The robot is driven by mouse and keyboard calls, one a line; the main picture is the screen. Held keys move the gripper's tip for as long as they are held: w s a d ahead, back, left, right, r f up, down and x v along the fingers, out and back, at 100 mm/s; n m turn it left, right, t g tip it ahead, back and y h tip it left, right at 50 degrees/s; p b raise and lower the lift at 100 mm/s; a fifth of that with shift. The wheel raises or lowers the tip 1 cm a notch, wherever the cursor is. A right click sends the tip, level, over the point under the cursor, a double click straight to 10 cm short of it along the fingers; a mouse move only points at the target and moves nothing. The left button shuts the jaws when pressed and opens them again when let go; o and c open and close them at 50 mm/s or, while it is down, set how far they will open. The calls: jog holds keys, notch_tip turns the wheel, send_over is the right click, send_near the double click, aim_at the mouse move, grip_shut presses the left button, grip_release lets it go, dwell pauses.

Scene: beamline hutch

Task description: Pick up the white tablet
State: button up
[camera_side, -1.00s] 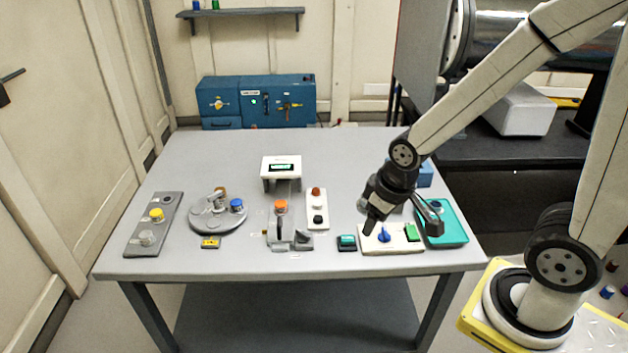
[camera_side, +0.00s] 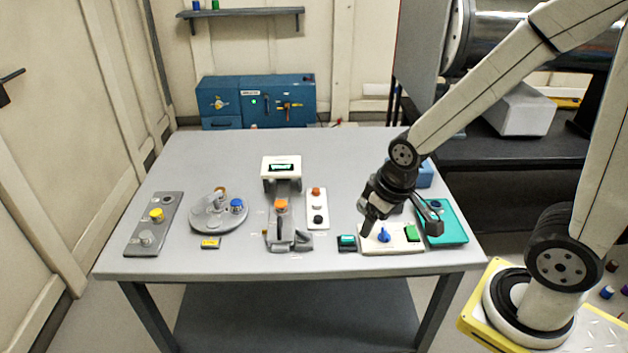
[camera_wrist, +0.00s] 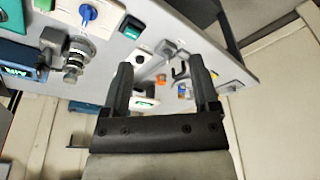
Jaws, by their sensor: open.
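A small pale round piece (camera_side: 146,238) sits at the near end of the grey strip rack (camera_side: 165,240) on the table's left. It looks most like a white tablet, but it is too small to be sure; I cannot pick it out in the wrist view. My gripper (camera_side: 400,228) is far from it, on the table's right, pointing down over the white panel with a blue knob (camera_side: 384,234). In the wrist view my gripper (camera_wrist: 161,68) has its two fingers wide apart, with nothing held between them.
A yellow piece (camera_side: 156,215) stands in the same rack. A round grey platter (camera_side: 205,222), an orange-topped fixture (camera_side: 281,206), a white button panel (camera_side: 317,200) and a white display stand (camera_side: 281,162) stand between. A teal tray (camera_side: 455,232) is at right. The table's back is clear.

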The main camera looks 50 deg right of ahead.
jog(key=w, duration=0.1)
jog(key=n+g, duration=0.3)
jog(key=n, duration=1.3)
send_near(317, 203)
jog(key=shift+s+a+f, duration=0.2)
jog(key=shift+s, duration=0.35)
jog(key=shift+w+d+f, duration=0.25)
jog(key=shift+f, duration=0.1)
jog(key=shift+w+f, duration=0.2)
jog(key=shift+f, duration=3.65)
grip_shut()
